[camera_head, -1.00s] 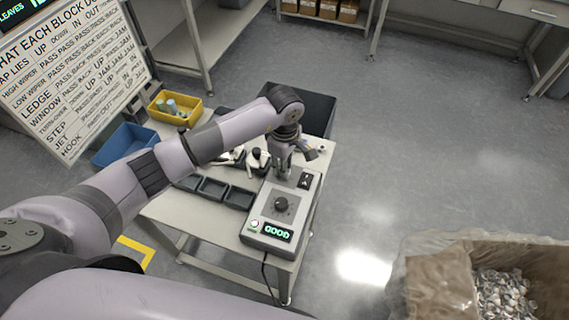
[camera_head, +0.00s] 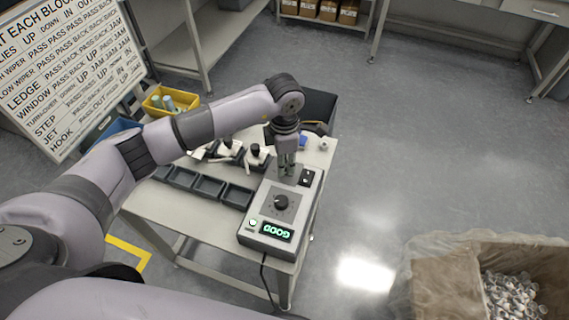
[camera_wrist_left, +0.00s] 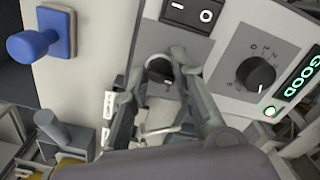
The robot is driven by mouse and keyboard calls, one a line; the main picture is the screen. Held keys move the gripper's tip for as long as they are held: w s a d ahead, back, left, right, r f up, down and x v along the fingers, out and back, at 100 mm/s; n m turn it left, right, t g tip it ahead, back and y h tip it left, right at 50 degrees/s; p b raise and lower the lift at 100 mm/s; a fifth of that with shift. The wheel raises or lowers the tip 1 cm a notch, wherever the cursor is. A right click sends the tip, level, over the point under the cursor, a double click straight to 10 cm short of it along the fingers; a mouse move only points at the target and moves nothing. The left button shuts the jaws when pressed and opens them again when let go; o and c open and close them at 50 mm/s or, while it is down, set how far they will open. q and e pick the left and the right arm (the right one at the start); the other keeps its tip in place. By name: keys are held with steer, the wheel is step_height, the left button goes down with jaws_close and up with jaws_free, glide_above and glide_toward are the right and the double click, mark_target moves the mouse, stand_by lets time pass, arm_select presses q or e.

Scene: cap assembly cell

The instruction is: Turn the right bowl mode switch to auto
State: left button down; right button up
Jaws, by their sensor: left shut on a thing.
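The grey control box (camera_head: 262,212) stands on the small table, with a large round dial (camera_head: 280,202), a black rocker switch (camera_head: 307,177) and a lit GOOD display (camera_head: 277,232). My left gripper (camera_head: 287,172) points down at the box's far end, beside the rocker switch. In the left wrist view its fingers close around a small black knob (camera_wrist_left: 159,72) on the box, apparently the mode switch. The fingers partly cover the knob, and I cannot read its setting. The rocker (camera_wrist_left: 190,12) and the dial (camera_wrist_left: 256,74) are clear of the fingers. My right gripper is out of view.
Several black trays (camera_head: 207,188) line the table left of the box. A blue block (camera_wrist_left: 35,44) sits near the gripper. A yellow bin (camera_head: 158,107) stands behind, and a lined carton of caps (camera_head: 420,262) is at lower right. The floor right of the table is clear.

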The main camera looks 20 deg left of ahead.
arm_select(q)
steer(key=n+b, duration=0.2)
steer(key=n, duration=0.3)
steer(key=shift+n, duration=0.3)
steer(key=shift+n+b, duration=0.8)
steer(key=shift+n, duration=1.3)
steer(key=c, duration=1.4)
jaws_free()
steer(key=shift+o, duration=0.2)
step_height(320, 180, up, 12)
